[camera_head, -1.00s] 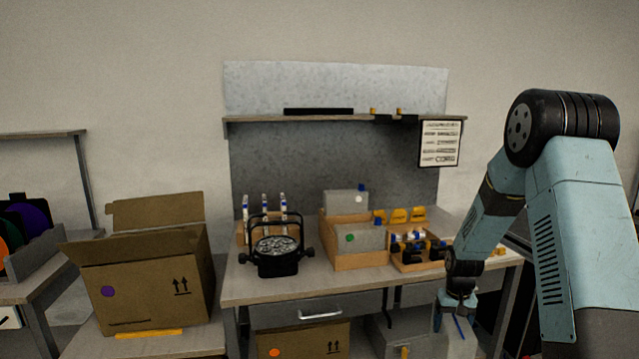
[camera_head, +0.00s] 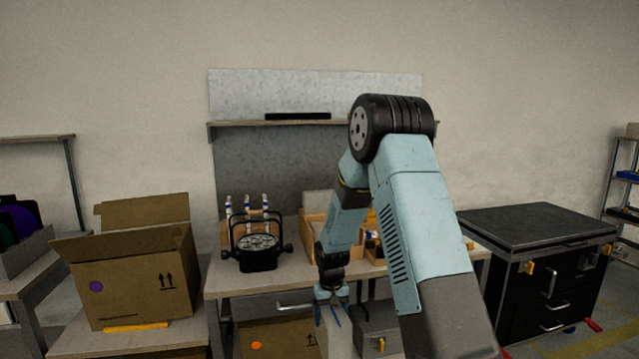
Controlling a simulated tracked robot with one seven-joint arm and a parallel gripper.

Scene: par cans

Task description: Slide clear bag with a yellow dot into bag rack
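My gripper (camera_head: 332,293) points down in front of the workbench, right of the middle of its front edge. A pale, see-through bag (camera_head: 336,332) with a blue strip hangs from the fingers, seen nearly edge-on; its lower end runs out of the picture. No yellow dot shows on it. The wooden bag rack (camera_head: 312,246) stands on the bench behind and above the gripper. A greyish bag (camera_head: 317,202) stands in its back part. My arm hides most of the rack's right side.
A black par can (camera_head: 258,255) stands on the workbench (camera_head: 225,282), left of the rack. An open cardboard box (camera_head: 135,290) is at left. A black drawer cabinet (camera_head: 540,228) stands at right. A shelf (camera_head: 240,124) spans the wall above the bench.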

